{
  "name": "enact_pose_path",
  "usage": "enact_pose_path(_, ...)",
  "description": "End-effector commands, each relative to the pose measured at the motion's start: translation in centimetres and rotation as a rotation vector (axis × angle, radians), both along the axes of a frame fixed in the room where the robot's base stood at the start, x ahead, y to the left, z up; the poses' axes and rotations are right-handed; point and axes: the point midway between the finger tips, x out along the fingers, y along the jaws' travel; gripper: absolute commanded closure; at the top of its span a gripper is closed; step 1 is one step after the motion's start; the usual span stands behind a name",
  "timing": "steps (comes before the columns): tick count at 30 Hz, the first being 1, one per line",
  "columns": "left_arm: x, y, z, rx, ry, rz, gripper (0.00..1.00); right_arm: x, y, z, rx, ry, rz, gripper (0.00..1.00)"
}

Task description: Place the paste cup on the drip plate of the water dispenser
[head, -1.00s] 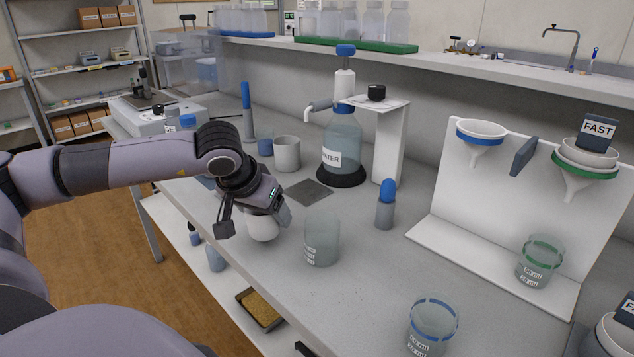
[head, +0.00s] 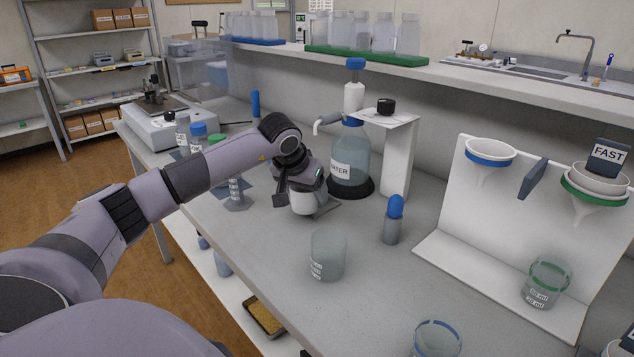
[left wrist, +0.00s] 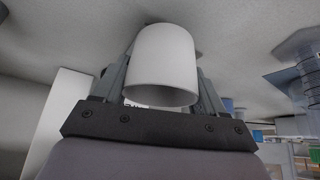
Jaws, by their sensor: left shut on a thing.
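The white paste cup (head: 305,204) is held in my left gripper (head: 301,198), which is shut on it. In the left wrist view the cup (left wrist: 165,62) sits between the two fingers (left wrist: 162,82). The water dispenser (head: 349,160) is a clear bottle with a blue collar, a dark base and a spout at the upper left. Its dark flat drip plate (head: 329,208) shows only as an edge beside the cup; the gripper and cup hide the rest. The cup is over or at the plate; I cannot tell whether it touches. My right gripper is out of view.
A clear beaker (head: 328,256) stands in front of the cup. A blue-capped grey holder (head: 392,220) stands to the right, before the white funnel stand (head: 507,225). A white post with a shelf (head: 397,155) stands beside the dispenser. Bottles (head: 198,137) stand behind my arm.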

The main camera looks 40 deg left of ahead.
Motion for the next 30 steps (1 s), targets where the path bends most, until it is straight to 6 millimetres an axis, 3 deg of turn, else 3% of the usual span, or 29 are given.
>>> enact_pose_path(3,1.4,0.4,0.1,-0.002,-0.003,0.0,0.61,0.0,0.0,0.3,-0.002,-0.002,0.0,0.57)
enact_pose_path(11,2.5,0.8,0.1,-0.001,-0.001,0.0,0.61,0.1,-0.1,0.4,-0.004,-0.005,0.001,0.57)
enact_pose_path(21,5.5,1.6,0.1,-0.002,-0.001,0.0,0.61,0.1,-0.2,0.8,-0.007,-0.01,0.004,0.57)
enact_pose_path(24,5.3,1.6,-1.2,0.0,0.002,-0.001,0.61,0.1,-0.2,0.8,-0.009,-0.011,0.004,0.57)
enact_pose_path(30,5.3,1.7,-1.5,0.002,0.0,-0.001,0.61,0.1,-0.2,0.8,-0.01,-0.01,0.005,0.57)
